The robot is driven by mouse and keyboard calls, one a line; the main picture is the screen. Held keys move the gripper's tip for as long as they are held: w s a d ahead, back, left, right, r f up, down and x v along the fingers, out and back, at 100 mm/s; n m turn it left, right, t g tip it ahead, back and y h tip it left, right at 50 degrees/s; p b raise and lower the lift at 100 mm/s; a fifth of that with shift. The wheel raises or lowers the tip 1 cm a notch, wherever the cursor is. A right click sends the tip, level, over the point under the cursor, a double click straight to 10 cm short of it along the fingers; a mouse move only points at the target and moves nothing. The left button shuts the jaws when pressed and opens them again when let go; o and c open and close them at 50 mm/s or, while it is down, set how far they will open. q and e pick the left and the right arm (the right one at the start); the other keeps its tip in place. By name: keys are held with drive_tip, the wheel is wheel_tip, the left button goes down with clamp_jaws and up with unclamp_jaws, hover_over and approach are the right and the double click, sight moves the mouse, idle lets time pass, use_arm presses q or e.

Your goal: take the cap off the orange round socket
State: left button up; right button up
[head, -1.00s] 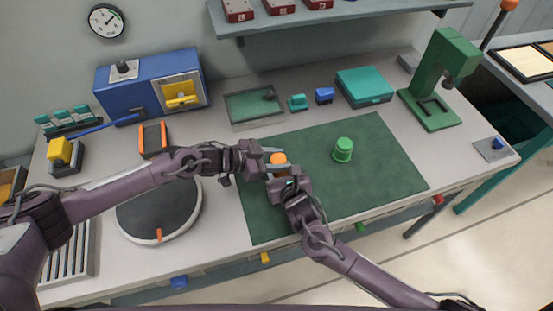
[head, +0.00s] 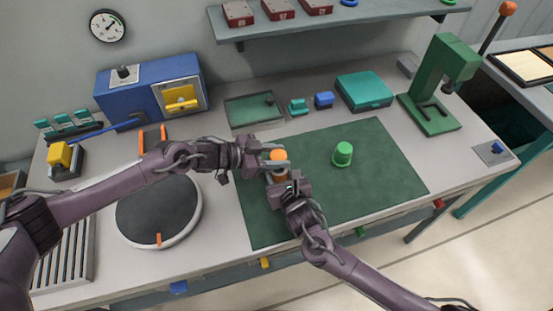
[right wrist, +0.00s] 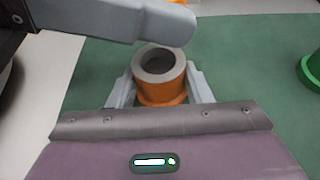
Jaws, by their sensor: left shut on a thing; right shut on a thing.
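The orange round socket (right wrist: 161,94) stands upright on the green mat (head: 335,200), between the fingers of my right gripper (right wrist: 161,88), which is shut on it. In the right wrist view its top is bare: a grey rim around a dark hole. In the head view the orange cap (head: 278,155) sits above the socket, between the fingers of my left gripper (head: 276,158), which is shut on it. One left finger crosses the top of the right wrist view, above and apart from the socket; the cap is not seen there.
A green round piece (head: 343,153) stands on the mat to the right; its edge shows in the right wrist view (right wrist: 312,70). A round grey turntable (head: 158,212) lies left of the mat. A shallow green tray (head: 253,109) lies behind. The mat's right part is clear.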

use_arm(q)
wheel_tip(320, 180, up, 2)
use_arm(e)
drive_tip(key=shift+f, duration=0.15)
drive_tip(key=shift+d, duration=0.1)
drive_tip(key=o, duration=1.4)
drive_tip(key=shift+o, duration=0.3)
